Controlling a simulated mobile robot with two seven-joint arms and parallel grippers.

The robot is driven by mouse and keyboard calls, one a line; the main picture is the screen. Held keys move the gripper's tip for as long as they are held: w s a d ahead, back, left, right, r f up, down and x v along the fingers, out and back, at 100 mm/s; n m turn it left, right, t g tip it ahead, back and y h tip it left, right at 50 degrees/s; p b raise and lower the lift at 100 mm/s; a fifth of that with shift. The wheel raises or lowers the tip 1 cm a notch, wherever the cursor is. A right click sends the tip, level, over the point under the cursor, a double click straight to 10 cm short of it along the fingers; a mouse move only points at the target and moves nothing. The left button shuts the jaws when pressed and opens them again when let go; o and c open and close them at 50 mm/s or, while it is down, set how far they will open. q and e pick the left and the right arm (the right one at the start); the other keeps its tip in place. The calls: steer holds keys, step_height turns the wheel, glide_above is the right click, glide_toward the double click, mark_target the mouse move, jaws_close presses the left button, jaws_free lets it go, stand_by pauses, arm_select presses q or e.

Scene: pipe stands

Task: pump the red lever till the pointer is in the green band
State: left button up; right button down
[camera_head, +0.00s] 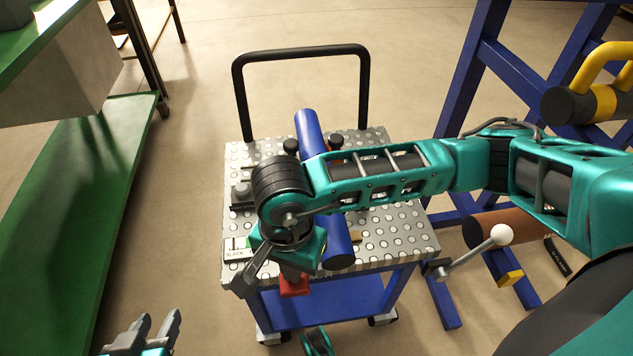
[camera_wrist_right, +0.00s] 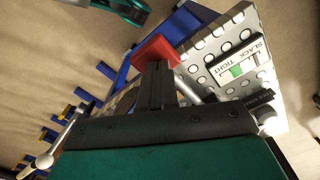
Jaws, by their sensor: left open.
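The red lever's block-shaped end (camera_head: 293,286) is at the near edge of the metal-topped cart; it also shows in the right wrist view (camera_wrist_right: 156,48). My right gripper (camera_wrist_right: 157,72) points down at it, dark fingers close together with their tips at the red block. In the head view my right wrist hides most of this. A white gauge (camera_head: 236,249) lies to the left; in the right wrist view it reads SLACK and TIGHT, with a green band (camera_wrist_right: 237,70). I cannot make out the pointer clearly. My left gripper (camera_head: 150,333) is open and empty at the bottom left, away from the cart.
A blue pipe (camera_head: 310,135) lies across the cart top (camera_head: 395,235), under my right arm. The cart has a black handle (camera_head: 300,52) at the back. A green bench (camera_head: 90,210) stands left, and a blue frame (camera_head: 520,75) right. Floor between bench and cart is clear.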

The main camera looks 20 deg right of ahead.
steer(key=shift+r+p, duration=1.6)
steer(key=shift+r, duration=1.55)
steer(key=shift+f, duration=0.15)
